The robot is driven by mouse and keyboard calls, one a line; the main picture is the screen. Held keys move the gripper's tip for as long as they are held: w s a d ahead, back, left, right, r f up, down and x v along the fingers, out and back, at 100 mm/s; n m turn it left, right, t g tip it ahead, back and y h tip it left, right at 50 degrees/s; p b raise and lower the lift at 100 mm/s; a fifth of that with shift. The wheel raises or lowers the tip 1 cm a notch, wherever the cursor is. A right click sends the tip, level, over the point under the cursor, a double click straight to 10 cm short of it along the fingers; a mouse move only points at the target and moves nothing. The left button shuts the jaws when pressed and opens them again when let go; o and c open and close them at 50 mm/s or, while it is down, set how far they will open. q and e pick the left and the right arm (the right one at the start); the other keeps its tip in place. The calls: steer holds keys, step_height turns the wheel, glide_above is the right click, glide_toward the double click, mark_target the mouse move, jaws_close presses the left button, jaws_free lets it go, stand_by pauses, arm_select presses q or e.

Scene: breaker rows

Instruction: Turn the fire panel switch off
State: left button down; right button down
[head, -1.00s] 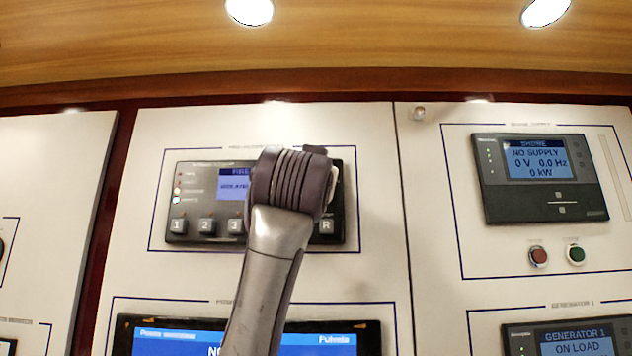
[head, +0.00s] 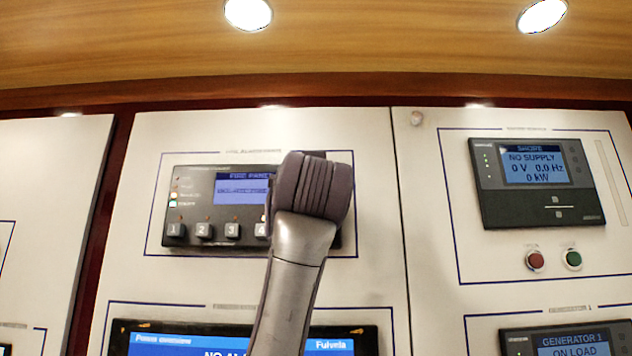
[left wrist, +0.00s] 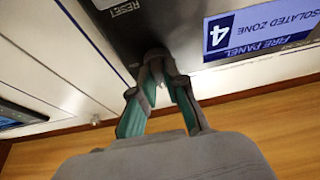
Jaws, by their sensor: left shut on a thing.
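The fire panel (head: 190,240) is a dark unit with a small blue screen (head: 240,190) and numbered buttons, set in a white wall panel. My left arm rises in front of its right part in the head view and hides that part and the gripper's fingers. In the left wrist view the panel (left wrist: 185,20) appears upside down, with a blue "FIRE PANEL ISOLATED ZONE 4" screen and a RESET label. My left gripper (left wrist: 160,62) has its fingertips together at the panel's dark face, closed on the switch, which is mostly hidden between them. My right gripper is not in view.
A shore supply unit (head: 490,215) with a red button (head: 535,261) and a green button (head: 572,260) is at the right. A power screen (head: 180,340) lies below the fire panel. A wooden ceiling (head: 400,45) with two lamps is overhead.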

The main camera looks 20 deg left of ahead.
arm_select(q)
steer(key=c, duration=1.2)
jaws_free()
steer(key=shift+r, duration=0.1)
steer(key=v, duration=1.2)
steer(key=shift+w, duration=0.15)
